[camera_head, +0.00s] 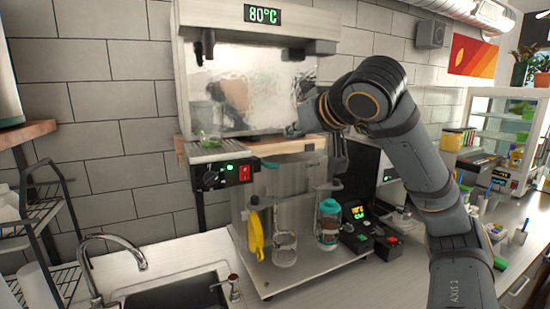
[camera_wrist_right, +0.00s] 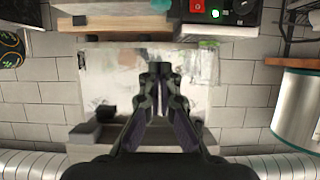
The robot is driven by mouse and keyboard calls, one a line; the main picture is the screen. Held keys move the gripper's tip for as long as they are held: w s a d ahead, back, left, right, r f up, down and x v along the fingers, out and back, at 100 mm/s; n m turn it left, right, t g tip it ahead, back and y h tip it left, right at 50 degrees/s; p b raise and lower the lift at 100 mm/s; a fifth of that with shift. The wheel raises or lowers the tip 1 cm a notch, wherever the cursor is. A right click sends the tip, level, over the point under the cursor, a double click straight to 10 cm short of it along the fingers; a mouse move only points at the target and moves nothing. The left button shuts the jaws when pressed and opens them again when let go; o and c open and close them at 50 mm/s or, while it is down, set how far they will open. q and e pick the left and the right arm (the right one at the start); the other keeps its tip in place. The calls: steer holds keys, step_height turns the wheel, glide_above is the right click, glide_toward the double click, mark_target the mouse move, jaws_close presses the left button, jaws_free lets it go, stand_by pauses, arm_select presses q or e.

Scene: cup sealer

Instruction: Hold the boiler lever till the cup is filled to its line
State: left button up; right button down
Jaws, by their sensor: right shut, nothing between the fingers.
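The boiler (camera_head: 250,80) is a steel box on the wall with a green 80°C display (camera_head: 262,15). A dark lever-like tap (camera_head: 208,42) hangs at its upper left. A small green item (camera_head: 210,142) shows on the drip tray (camera_head: 205,153) below; I cannot make out a clear cup outline or a water level. My right gripper (camera_head: 294,129) is at the boiler's lower right front, partly hidden by its own wrist. In the right wrist view the right gripper (camera_wrist_right: 160,68) is shut and empty in front of the steel panel. My left gripper is not in view.
A control box with a red switch (camera_head: 244,173) sits below the tray. A steel sealer machine (camera_head: 290,200) with a yellow item (camera_head: 255,234) stands below the boiler. A sink tap (camera_head: 130,250) and a wire rack (camera_head: 45,235) are at left.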

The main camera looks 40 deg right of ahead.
steer(key=p, duration=0.3)
glide_above(276, 165)
steer(key=f, duration=0.4)
steer(key=shift+w+f, duration=0.1)
steer(key=shift+w, duration=0.3)
steer(key=f+b, duration=0.1)
steer(key=b, duration=0.1)
steer(key=f+b, duration=0.2)
steer(key=shift+s+f+b, duration=0.3)
steer(key=shift+s, duration=0.05)
steer(key=shift+s+a+f+b, duration=0.15)
steer(key=shift+s+f+b, duration=0.05)
steer(key=shift+s+b, duration=0.15)
steer(key=shift+w, duration=0.1)
steer(key=shift+w, duration=0.1)
